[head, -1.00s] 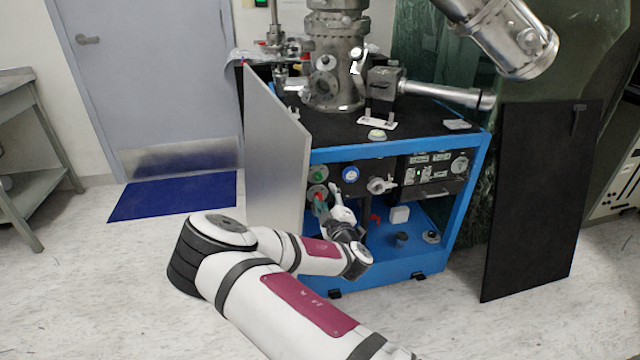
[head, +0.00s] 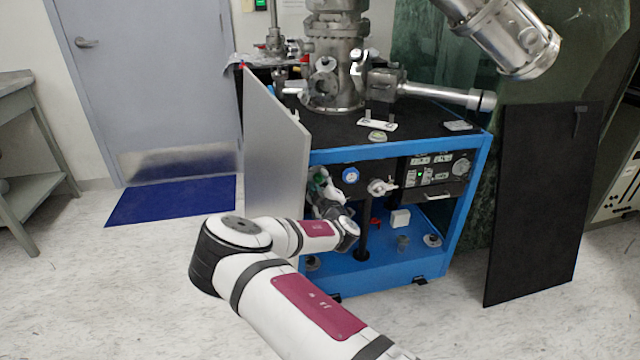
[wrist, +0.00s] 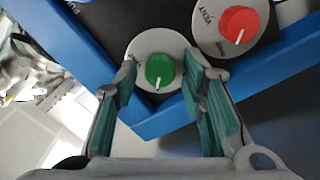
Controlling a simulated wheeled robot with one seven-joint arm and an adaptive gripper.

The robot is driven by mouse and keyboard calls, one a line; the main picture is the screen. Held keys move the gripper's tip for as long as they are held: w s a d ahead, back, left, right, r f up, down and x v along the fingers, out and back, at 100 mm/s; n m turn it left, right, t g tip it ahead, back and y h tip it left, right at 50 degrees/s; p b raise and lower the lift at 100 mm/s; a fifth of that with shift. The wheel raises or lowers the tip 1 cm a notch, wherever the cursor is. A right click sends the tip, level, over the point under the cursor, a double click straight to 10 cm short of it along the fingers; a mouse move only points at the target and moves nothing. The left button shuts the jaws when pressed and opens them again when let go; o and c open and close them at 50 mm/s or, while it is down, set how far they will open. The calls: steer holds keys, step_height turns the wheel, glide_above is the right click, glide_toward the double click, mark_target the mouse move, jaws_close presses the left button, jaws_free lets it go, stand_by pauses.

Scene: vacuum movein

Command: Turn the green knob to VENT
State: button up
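The green knob (wrist: 159,69) sits on a round white dial plate (wrist: 146,45) in the wrist view. Its white pointer line points toward the bottom of that picture. My gripper (wrist: 161,78) is open, with one teal-padded finger on each side of the green knob. Gaps show between the pads and the knob; how far the tips reach in depth I cannot tell. In the head view my gripper (head: 322,188) is at the left of the cabinet's front and covers most of the knob area. The lettering around the green knob is not readable.
A red knob (wrist: 239,24) on its own white dial is close at the upper right in the wrist view. A blue frame bar (wrist: 165,122) runs by the fingers. In the head view a grey open panel (head: 275,165) stands just left of my gripper.

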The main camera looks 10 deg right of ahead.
jaws_close()
steer(key=shift+r, duration=0.1)
steer(key=m+p, duration=0.1)
steer(key=m, duration=0.6)
steer(key=shift+m, duration=0.3)
steer(key=m+b, duration=0.1)
steer(key=m, duration=0.4)
steer(key=m+b, duration=0.2)
steer(key=m, duration=0.3)
steer(key=shift+a, duration=0.15)
steer(key=shift+m+b, duration=0.3)
